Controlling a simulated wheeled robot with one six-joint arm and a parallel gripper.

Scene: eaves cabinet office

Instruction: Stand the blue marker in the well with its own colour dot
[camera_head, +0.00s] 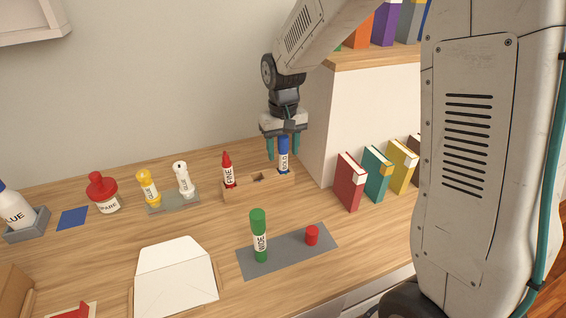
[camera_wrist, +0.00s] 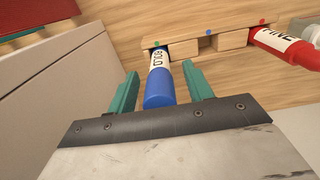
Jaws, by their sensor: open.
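The blue marker (camera_head: 284,157), labelled BOLD, stands at the right end of a wooden block (camera_head: 247,190) in the head view. In the wrist view the blue marker (camera_wrist: 162,85) is in the well by the green dot (camera_wrist: 156,43). The middle well, by the blue dot (camera_wrist: 209,32), is empty. A red marker (camera_head: 228,171), labelled FINE, stands in the well by the red dot (camera_wrist: 262,20). My gripper (camera_head: 283,151) is open above the block, its teal fingers (camera_wrist: 160,72) on either side of the blue marker, with gaps visible in the wrist view.
A green marker (camera_head: 259,236) stands on a grey mat (camera_head: 287,252) with a red cap (camera_head: 312,235) nearby. Glue sticks (camera_head: 148,187) stand left of the block. Books (camera_head: 350,182) and a white cabinet side (camera_head: 345,110) are close on the right. An envelope (camera_head: 174,277) lies in front.

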